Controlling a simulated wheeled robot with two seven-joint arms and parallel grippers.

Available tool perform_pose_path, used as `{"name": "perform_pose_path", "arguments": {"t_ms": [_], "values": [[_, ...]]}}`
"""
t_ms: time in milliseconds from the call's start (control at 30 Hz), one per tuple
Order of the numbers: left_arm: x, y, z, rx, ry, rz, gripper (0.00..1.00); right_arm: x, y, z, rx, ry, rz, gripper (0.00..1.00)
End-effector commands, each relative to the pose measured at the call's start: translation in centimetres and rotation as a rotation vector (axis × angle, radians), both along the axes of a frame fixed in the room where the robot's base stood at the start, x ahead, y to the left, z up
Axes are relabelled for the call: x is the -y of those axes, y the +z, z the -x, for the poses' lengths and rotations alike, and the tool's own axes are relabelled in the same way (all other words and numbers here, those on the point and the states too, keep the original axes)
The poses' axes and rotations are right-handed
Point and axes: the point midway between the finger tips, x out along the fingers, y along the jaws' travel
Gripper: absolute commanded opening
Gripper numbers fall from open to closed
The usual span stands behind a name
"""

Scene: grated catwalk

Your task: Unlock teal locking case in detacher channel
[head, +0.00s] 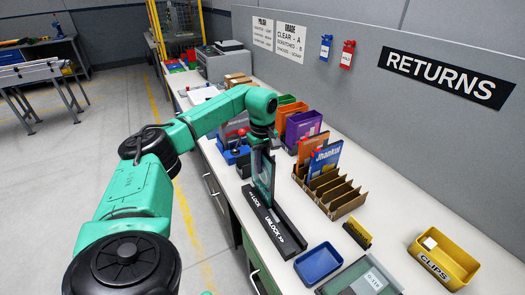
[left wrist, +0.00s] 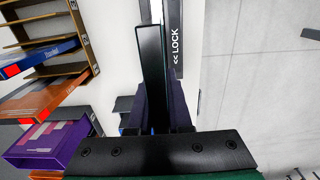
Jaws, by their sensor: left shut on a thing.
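The teal locking case (head: 265,176) stands upright at the LOCK end of the black detacher channel (head: 273,222). Its lower edge is at the channel; how deep it sits I cannot tell. My left gripper (head: 261,150) is shut on the case's upper part from above. In the left wrist view the case (left wrist: 152,65) shows as a narrow dark edge between the fingers of my left gripper (left wrist: 158,108), with the channel's LOCK lettering (left wrist: 175,45) beside it. The UNLOCK end of the channel is bare. My right gripper is not in view.
A brown slotted rack (head: 335,193) with upright cases stands right of the channel. A blue tray (head: 318,264), a yellow CLIPS bin (head: 444,258) and a small yellow-and-black block (head: 357,234) lie nearer. A purple bin (head: 303,126) and a red-knobbed blue device (head: 241,143) stand behind.

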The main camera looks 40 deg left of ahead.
Motion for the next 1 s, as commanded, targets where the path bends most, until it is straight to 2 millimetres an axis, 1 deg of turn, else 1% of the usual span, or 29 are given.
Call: {"name": "perform_pose_path", "arguments": {"t_ms": [33,100,167,233,333,400,533,1000], "values": [[0.0,-1.1,0.0,0.001,0.000,0.000,0.00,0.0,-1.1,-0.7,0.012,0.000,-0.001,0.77],[0.0,-1.9,0.0,0.001,0.000,0.000,0.00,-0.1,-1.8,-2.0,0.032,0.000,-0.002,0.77],[0.0,-2.5,0.0,0.002,0.001,0.001,0.00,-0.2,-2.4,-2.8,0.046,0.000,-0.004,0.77],[0.0,-3.3,0.0,0.002,0.001,0.001,0.00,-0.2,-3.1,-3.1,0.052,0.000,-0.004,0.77],[0.0,-4.3,0.0,0.002,0.001,0.001,0.00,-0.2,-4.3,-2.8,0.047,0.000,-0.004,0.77],[0.9,-3.7,0.2,0.003,-0.002,0.001,0.00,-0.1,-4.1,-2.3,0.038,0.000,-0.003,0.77],[2.3,-3.7,0.6,0.002,-0.003,0.001,0.00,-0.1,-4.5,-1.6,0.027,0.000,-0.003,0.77],[7.3,-3.6,2.2,0.002,-0.002,0.000,0.00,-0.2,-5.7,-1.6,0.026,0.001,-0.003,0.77]]}}
